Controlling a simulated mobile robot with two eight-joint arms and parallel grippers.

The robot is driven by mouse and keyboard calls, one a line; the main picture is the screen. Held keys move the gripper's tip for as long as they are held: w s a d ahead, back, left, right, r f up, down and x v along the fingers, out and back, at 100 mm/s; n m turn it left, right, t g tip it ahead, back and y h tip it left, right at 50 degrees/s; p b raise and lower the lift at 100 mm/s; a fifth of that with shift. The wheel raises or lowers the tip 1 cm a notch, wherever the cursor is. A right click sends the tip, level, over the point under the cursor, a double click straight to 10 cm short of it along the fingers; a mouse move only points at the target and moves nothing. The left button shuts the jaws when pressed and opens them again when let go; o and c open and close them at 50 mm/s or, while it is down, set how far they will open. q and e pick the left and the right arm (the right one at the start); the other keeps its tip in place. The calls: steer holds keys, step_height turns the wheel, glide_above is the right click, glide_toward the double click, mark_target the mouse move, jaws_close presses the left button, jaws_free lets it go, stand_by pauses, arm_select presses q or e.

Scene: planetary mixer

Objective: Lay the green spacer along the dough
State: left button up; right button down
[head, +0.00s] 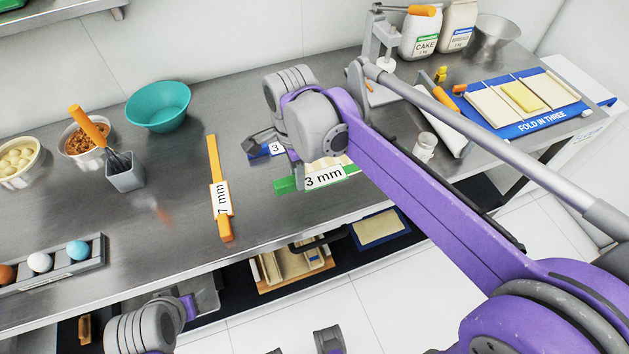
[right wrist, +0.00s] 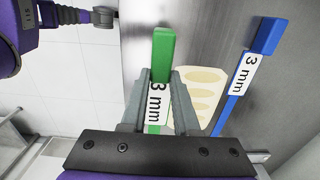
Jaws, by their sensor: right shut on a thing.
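The green spacer (right wrist: 164,55), labelled 3 mm, is held between the two fingers of my right gripper (right wrist: 162,95). In the head view the green spacer (head: 285,185) lies along the front side of the dough; I cannot tell whether it touches the counter. The pale dough (right wrist: 203,85) with oval marks is beside the spacer, partly behind a finger. In the head view my right wrist and arm hide most of the dough. A blue spacer (right wrist: 240,75), also labelled 3 mm, lies on the dough's other side. My left gripper's fingers are not visible.
An orange 7 mm spacer (head: 220,190) lies to the left on the steel counter (head: 180,240). A teal bowl (head: 158,106), a whisk pot (head: 124,172) and an egg tray (head: 60,262) stand farther left. A blue fold board (head: 540,125) is at right. The counter's front edge is close to the spacer.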

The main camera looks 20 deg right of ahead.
steer(key=f, duration=0.3)
steer(key=shift+s, duration=0.2)
steer(key=shift+w+f+b, duration=0.1)
steer(key=shift+f+b, duration=0.2)
steer(key=shift+f, duration=1.85)
steer(key=shift+f, duration=0.15)
steer(key=c, duration=0.7)
jaws_free()
steer(key=shift+o, duration=0.2)
step_height(320, 180, up, 12)
steer(key=shift+r+p, duration=0.15)
steer(key=shift+p, duration=0.5)
steer(key=s+d+f+n+t, duration=0.2)
steer(key=s+d+f+n, duration=0.1)
steer(key=s+f+n, duration=0.3)
steer(key=s+d+f+n+t, duration=0.3)
steer(key=s+f+n, duration=0.4)
steer(key=s+n, duration=0.2)
steer(key=n, duration=0.2)
steer(key=shift+d+f+n, duration=0.3)
steer(key=shift+d, duration=0.05)
